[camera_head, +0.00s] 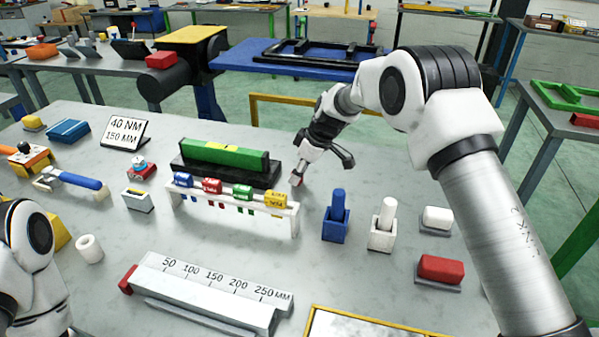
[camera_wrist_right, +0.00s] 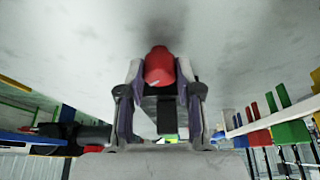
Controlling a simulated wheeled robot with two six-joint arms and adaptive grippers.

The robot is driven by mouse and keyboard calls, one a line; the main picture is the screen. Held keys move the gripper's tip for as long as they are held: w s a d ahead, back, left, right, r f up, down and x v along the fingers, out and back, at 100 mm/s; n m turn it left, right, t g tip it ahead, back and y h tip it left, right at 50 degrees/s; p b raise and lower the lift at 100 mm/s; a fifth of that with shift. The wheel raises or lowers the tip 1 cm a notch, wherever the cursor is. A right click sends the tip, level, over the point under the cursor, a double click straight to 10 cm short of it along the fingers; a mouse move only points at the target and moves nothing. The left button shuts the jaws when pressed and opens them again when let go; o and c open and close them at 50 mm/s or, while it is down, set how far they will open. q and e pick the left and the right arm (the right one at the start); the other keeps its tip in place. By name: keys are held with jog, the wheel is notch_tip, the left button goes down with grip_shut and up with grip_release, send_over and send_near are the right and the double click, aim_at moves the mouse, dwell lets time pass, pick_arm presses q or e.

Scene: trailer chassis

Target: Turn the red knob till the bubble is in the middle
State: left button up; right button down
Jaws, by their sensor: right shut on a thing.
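In the wrist view the red knob (camera_wrist_right: 160,66) sits between the fingers of my right gripper (camera_wrist_right: 160,80), which is shut on it. In the head view my right gripper (camera_head: 297,178) points down at the right end of the black base (camera_head: 190,171), and only a little red shows between its fingers. The green level (camera_head: 225,155) lies along that black base. A small pale patch shows on its top, but the bubble is too small to place. In the wrist view a bright green patch (camera_wrist_right: 170,138) shows behind the gripper. My left gripper is out of view.
A white rack (camera_head: 240,208) with blue, red, green and yellow tags stands just in front of the level. A blue holder (camera_head: 335,226) and a white holder (camera_head: 382,236) stand to the right. A long white ruler block (camera_head: 205,290) lies nearer. Bare table lies between.

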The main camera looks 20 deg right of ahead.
jog(key=c, duration=0.8)
grip_release()
jog(key=shift+a+f, duration=0.1)
jog(key=shift+f, duration=0.05)
jog(key=shift+w, duration=0.1)
jog(key=v, duration=1.2)
jog(key=shift+a, duration=0.1)
